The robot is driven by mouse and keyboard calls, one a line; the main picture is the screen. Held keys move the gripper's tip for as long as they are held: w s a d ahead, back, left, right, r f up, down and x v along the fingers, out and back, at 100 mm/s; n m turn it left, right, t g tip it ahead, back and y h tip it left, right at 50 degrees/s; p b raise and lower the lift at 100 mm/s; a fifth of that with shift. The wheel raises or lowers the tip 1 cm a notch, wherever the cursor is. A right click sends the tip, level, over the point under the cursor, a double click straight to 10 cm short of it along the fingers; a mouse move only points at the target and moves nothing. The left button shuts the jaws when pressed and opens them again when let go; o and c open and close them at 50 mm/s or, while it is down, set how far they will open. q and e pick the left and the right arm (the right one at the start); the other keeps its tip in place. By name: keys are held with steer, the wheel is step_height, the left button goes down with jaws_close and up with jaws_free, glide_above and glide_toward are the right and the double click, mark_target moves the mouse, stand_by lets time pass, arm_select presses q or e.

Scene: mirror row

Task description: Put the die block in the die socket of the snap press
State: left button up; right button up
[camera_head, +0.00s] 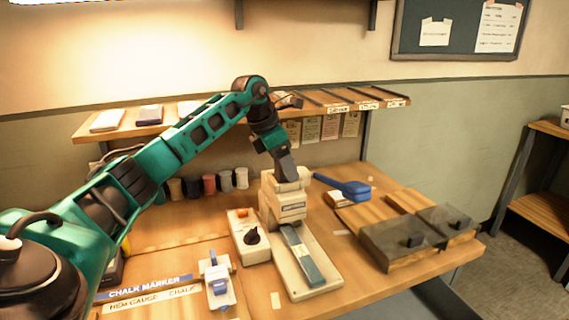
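The cream snap press (284,203) stands near the middle of the bench. Its long base (318,287) reaches toward me with a blue-grey strip (302,256) on it. My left gripper (287,170) points down at the top of the press head, overlapping it in the picture. I cannot tell whether it touches the press or is behind it, nor whether its fingers are open or hold anything. I cannot clearly pick out the die block or the die socket. My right gripper is not in view.
A cream box with a black knob (249,237) stands left of the press. A blue-handled tool (345,187) and dark knobbed blocks (400,245) lie to the right. Thread spools (209,184) stand behind, under a shelf (150,130). A white-and-blue item (217,283) is front left.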

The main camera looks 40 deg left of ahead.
arm_select(q)
steer(key=shift+o, duration=1)
steer(key=p+v, duration=0.1)
steer(key=v, duration=1.2)
steer(key=shift+p, duration=0.3)
steer(key=shift+s+a+f, duration=0.1)
